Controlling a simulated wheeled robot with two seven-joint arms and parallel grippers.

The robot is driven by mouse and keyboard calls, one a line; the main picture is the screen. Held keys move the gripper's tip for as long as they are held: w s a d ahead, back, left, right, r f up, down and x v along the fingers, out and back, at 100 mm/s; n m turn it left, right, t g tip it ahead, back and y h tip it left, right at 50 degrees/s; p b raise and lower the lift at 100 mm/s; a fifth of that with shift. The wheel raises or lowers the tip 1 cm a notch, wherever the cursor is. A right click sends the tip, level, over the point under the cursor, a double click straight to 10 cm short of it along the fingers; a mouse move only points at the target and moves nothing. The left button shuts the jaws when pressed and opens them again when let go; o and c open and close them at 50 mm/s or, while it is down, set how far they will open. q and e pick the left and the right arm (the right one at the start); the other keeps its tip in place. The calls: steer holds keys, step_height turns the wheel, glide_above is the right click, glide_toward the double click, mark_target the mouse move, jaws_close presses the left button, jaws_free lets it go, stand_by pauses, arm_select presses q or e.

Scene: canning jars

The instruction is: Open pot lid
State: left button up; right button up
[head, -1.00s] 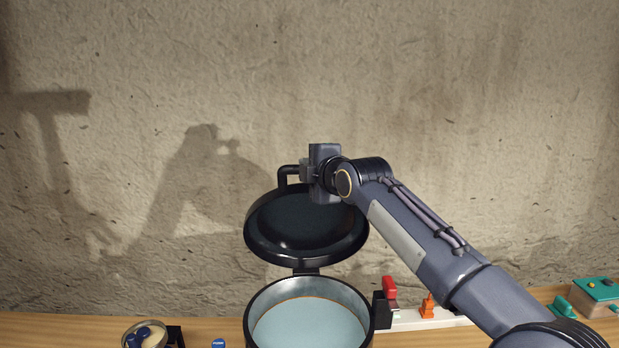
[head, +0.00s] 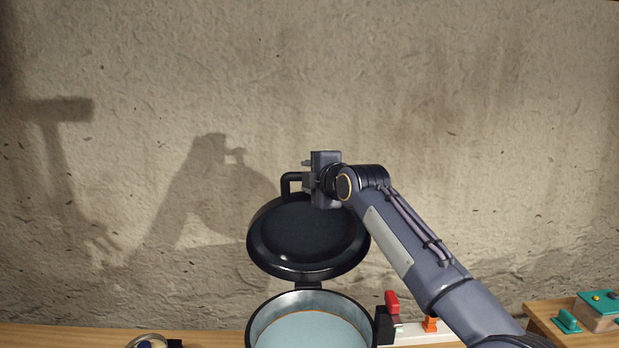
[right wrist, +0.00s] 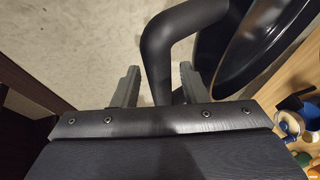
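The black pot lid (head: 306,236) stands raised and tilted back on its hinge behind the pot (head: 312,325), with its dark inner face toward me. The pot is open and its pale blue inside shows. The looped black lid handle (head: 287,180) is at the lid's top; it fills the middle of the right wrist view (right wrist: 172,45). My right gripper (head: 307,181) is at the handle. In the right wrist view its two fingers (right wrist: 158,88) stand apart on either side of the handle bar, with some space visible around it. My left gripper is not in view.
A white rail (head: 415,334) with a red clip (head: 392,302) and an orange clip (head: 430,324) lies right of the pot. A teal-topped box (head: 600,308) is at far right. A bowl (head: 150,341) sits at lower left. The wall is close behind the lid.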

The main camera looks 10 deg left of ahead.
steer(key=shift+s+d+b, duration=0.35)
steer(key=shift+s+b, duration=0.1)
steer(key=shift+b, duration=0.15)
steer(key=b+v, duration=0.3)
steer(key=v, duration=0.3)
steer(key=shift+s+d+r, duration=0.2)
steer(key=shift+s, duration=0.05)
